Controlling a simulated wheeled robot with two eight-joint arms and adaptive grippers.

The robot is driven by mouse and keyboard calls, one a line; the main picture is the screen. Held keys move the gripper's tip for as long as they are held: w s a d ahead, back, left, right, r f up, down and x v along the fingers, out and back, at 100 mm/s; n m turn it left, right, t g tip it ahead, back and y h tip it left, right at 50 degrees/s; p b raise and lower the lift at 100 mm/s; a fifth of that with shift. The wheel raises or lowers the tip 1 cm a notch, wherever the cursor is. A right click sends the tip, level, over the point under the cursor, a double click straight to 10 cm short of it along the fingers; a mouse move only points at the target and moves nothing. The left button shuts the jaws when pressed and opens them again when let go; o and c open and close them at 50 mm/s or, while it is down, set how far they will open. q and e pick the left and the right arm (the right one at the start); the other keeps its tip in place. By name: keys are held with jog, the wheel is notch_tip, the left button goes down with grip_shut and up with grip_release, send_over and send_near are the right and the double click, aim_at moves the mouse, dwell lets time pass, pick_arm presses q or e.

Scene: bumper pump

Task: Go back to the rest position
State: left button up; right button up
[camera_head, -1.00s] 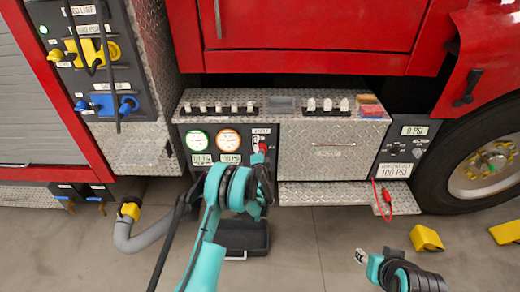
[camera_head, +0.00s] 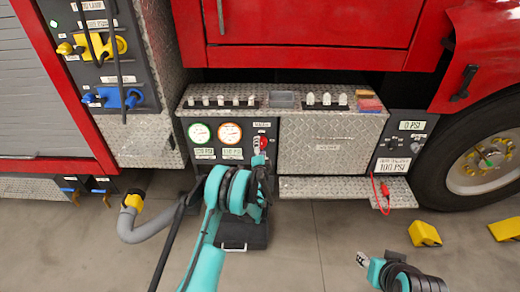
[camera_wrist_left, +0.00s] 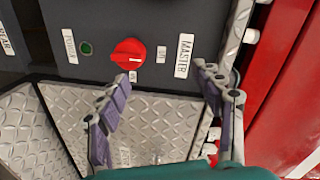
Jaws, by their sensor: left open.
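The bumper pump panel has a red rotary knob (camera_wrist_left: 128,54) beside a MASTER label (camera_wrist_left: 184,55) and a small green light (camera_wrist_left: 86,48). In the head view the red knob (camera_head: 262,143) is just above my left gripper (camera_head: 259,160). In the left wrist view my left gripper (camera_wrist_left: 161,75) is open, its two fingers spread with nothing between them. The knob lies beyond the fingers, and I see no contact. My right gripper (camera_head: 362,259) is low at the right above the floor, too small to tell its jaws.
Two round gauges (camera_head: 214,133) are left of the knob. A diamond-plate box (camera_head: 330,146) and step (camera_head: 340,188) are to the right, with a red clip (camera_head: 385,190) hanging there. A grey hose (camera_head: 145,227) and yellow chock (camera_head: 424,233) are near the floor.

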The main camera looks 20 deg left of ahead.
pick_arm(q)
jog(key=shift+f, duration=0.1)
jog(key=shift+r, duration=0.2)
jog(key=s+a+r+n+g+y, duration=0.15)
jog(key=s+r+n, duration=0.3)
jog(key=r, duration=0.85)
jog(key=s+r+n+g+h, duration=0.1)
jog(key=s+r+g, duration=0.1)
jog(key=s+r, duration=0.3)
jog(key=s+r+n+g, duration=0.2)
jog(key=s, duration=0.6)
jog(key=s+d+f+n+g+h, duration=0.1)
jog(key=s+d, duration=0.2)
jog(key=s, duration=0.7)
jog(key=s+d+f+n+g+h, duration=0.1)
jog(key=s+d+h, duration=0.1)
jog(key=s, duration=0.8)
jog(key=s+d+f+n+g+h, duration=0.2)
jog(key=s+d, duration=0.2)
jog(key=s, duration=0.7)
